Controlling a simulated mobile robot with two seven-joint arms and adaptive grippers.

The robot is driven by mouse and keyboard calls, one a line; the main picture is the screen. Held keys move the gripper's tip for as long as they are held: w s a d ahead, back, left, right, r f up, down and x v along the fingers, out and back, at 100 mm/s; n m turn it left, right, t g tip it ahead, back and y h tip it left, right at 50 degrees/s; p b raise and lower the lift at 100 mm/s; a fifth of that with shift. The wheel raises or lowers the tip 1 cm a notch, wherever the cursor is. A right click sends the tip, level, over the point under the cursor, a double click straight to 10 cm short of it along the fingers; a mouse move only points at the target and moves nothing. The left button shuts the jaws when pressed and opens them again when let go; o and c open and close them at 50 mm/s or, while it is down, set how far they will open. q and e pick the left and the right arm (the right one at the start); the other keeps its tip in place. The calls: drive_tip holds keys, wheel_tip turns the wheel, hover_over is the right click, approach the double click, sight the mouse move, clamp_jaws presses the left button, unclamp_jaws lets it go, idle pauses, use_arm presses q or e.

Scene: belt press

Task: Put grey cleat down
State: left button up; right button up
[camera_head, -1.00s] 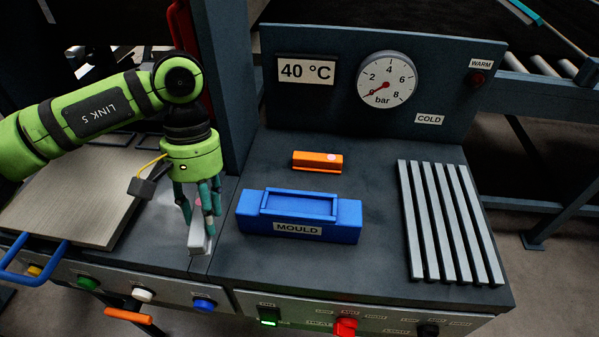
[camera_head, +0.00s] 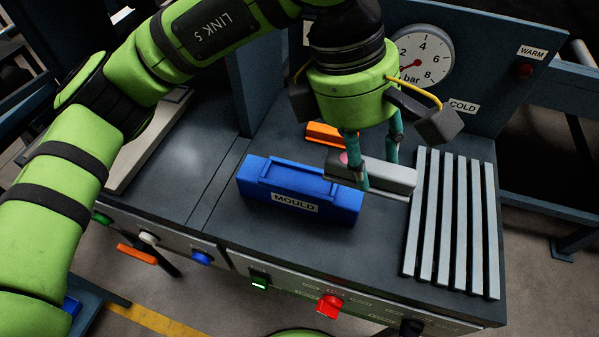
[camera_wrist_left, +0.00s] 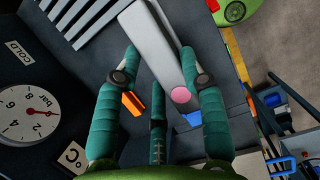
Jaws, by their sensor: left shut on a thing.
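The grey cleat (camera_head: 388,175) is a long grey bar with a pink dot near one end. My left gripper (camera_head: 376,172) is shut on it and holds it level above the bench, between the blue mould and the slatted rack. In the left wrist view the cleat (camera_wrist_left: 158,48) lies between the teal fingers (camera_wrist_left: 160,82), its pink dot near the palm side. The blue mould (camera_head: 340,215), with its MOULD label, sits on the bench left of the cleat. The orange block (camera_head: 322,133) is behind, partly hidden by the gripper. My right gripper is not in view.
The slatted metal rack (camera_head: 447,225) stands at the right of the bench. A panel with a pressure dial (camera_head: 423,57) and COLD and WARM labels rises behind. Buttons, including a red one (camera_head: 329,306), line the front edge. Bare bench (camera_head: 375,240) lies between mould and rack.

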use_arm(q)
drive_tip(key=shift+r, duration=0.1)
drive_tip(key=p, duration=0.5)
hover_over(302, 177)
drive_tip(key=f, duration=0.6)
drive_tip(key=shift+a+f, duration=0.15)
drive_tip(key=shift+a, duration=0.15)
drive_tip(key=shift+w+a+f, duration=0.1)
drive_tip(key=shift+a+f, duration=0.05)
drive_tip(key=shift+f, duration=0.05)
wheel_tip(302, 177, down, 3)
drive_tip(key=shift+f+p, duration=0.1)
drive_tip(key=shift+p, duration=1.1)
drive_tip(key=shift+f, duration=0.5)
drive_tip(key=shift+s+a+f+b, duration=0.15)
drive_tip(key=shift+s+f+b, duration=0.15)
drive_tip(key=shift+f+b, duration=0.4)
drive_tip(key=o, duration=1.3)
drive_tip(key=shift+r, duration=0.15)
drive_tip(key=shift+c, duration=0.2)
drive_tip(key=shift+w, duration=0.25)
